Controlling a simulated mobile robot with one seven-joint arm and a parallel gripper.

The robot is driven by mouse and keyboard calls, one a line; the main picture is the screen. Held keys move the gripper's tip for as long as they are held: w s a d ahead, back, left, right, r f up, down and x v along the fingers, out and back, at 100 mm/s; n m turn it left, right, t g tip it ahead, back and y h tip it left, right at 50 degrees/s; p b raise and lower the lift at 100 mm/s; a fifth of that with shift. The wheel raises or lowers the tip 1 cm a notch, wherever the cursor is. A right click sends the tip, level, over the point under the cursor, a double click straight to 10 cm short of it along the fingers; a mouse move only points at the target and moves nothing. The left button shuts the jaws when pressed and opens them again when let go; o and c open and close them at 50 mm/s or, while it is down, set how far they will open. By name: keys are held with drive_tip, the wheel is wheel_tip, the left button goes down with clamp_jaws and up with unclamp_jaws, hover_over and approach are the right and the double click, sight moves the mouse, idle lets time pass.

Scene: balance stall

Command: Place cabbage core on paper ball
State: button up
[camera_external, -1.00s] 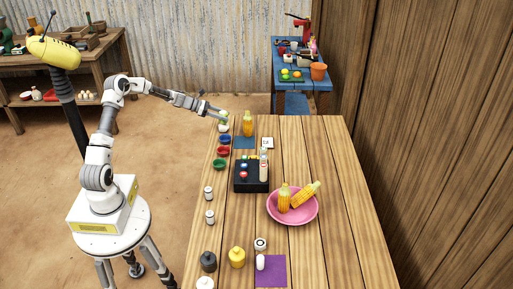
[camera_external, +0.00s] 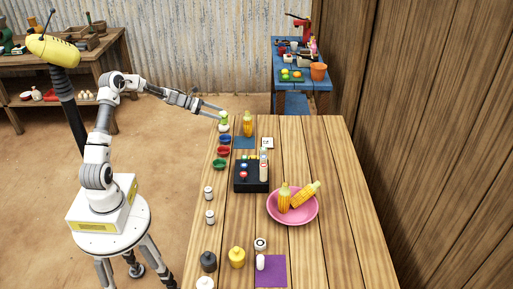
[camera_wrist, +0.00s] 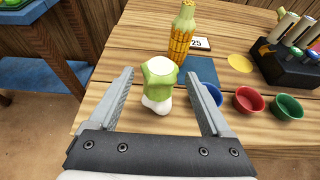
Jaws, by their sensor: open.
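The cabbage core (camera_wrist: 160,72), a light green piece with a pale top, sits upright on the white paper ball (camera_wrist: 158,104) at the table's far left edge. The pair also shows in the external view, with the cabbage core (camera_external: 223,115) above the paper ball (camera_external: 223,128). My gripper (camera_wrist: 163,78) is open. Its fingers stand apart to either side of the stack in the wrist view, with a gap to the core on both sides. In the external view my gripper (camera_external: 217,110) is at the core's left.
Blue (camera_wrist: 211,93), red (camera_wrist: 249,99) and green (camera_wrist: 286,107) bowls line the table edge to the right. A black rack (camera_wrist: 287,67) stands beyond them.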

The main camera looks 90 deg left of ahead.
drive_tip(key=p+v, duration=0.1)
drive_tip(key=v, duration=0.7)
drive_tip(key=shift+s+r, duration=0.2)
drive_tip(key=shift+s, duration=0.15)
drive_tip(key=w+d+r+m+g+h, duration=0.1)
drive_tip(key=w+d+r+m+g, duration=0.15)
drive_tip(key=d+m, duration=0.55)
drive_tip(key=w+d+r+m+g+h, duration=0.1)
drive_tip(key=w+d+r+m+g, duration=0.15)
drive_tip(key=d, duration=1.05)
drive_tip(key=w+d+r+m+g+h, duration=0.1)
drive_tip(key=w+d+m+g, duration=0.15)
drive_tip(key=d+m, duration=0.55)
drive_tip(key=s+d+r+m+y, duration=0.3)
drive_tip(key=s+d+m, duration=1.3)
drive_tip(key=d, duration=0.5)
drive_tip(key=shift+s+r+m, duration=0.15)
drive_tip(key=shift+s+m, duration=0.2)
drive_tip(key=shift+m, duration=0.4)
drive_tip(key=shift+r+g, duration=0.1)
drive_tip(key=shift+g, duration=0.15)
